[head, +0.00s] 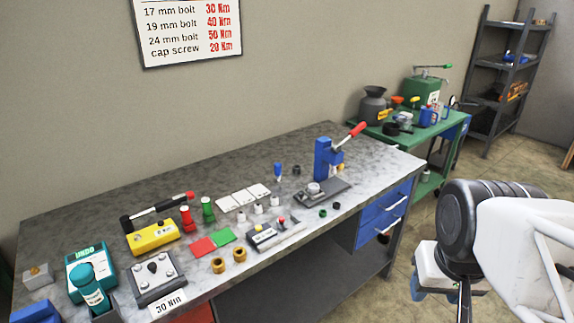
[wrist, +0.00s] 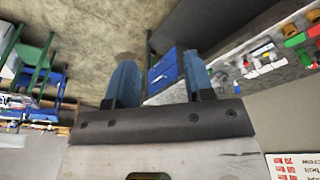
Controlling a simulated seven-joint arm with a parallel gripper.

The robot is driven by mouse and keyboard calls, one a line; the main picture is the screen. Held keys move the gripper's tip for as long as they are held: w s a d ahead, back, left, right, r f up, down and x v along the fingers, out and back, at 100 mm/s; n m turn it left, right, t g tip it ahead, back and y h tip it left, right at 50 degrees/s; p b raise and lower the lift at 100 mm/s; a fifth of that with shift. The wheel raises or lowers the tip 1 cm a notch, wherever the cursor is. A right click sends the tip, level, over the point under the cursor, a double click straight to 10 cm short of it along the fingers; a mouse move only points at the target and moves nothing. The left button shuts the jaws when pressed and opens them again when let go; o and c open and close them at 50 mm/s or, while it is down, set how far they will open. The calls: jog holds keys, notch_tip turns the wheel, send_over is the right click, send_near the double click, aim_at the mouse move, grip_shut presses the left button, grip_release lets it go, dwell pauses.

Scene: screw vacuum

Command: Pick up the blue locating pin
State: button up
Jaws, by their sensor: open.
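A small upright blue piece (head: 278,170), the likeliest blue locating pin, stands on the grey workbench (head: 310,150) left of the blue lever press (head: 325,160). It is too small to make out its exact shape. My gripper (head: 432,295) hangs to the right of the bench, over the floor and well apart from the blue piece. In the wrist view my gripper (wrist: 160,78) has its two blue fingers spread with nothing between them. I cannot pick out the pin for sure in the wrist view.
A green side table (head: 450,140) and shelf rack (head: 490,90) stand behind.

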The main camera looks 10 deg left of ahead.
jog(key=shift+o, duration=0.8)
jog(key=shift+w, duration=0.1)
jog(key=n+t+y, duration=0.4)
jog(key=n+y, duration=0.1)
send_over(279, 170)
jog(key=s+d, duration=1.1)
jog(key=s, duration=0.5)
notch_tip(279, 170, down, 6)
jog(key=shift+n+t+h, duration=0.3)
jog(key=shift+t+h, duration=0.1)
jog(key=shift+t, duration=0.3)
jog(key=a+x, duration=0.1)
jog(key=x, duration=0.5)
jog(key=a+x, duration=0.1)
jog(key=x, duration=0.6)
jog(key=r+x, duration=0.1)
jog(key=x, duration=0.5)
jog(key=shift+w+a+f, duration=0.15)
jog(key=shift+w+a, duration=0.05)
jog(key=shift+a, duration=0.3)
jog(key=shift+w+a+f, duration=0.15)
jog(key=shift+f, duration=0.05)
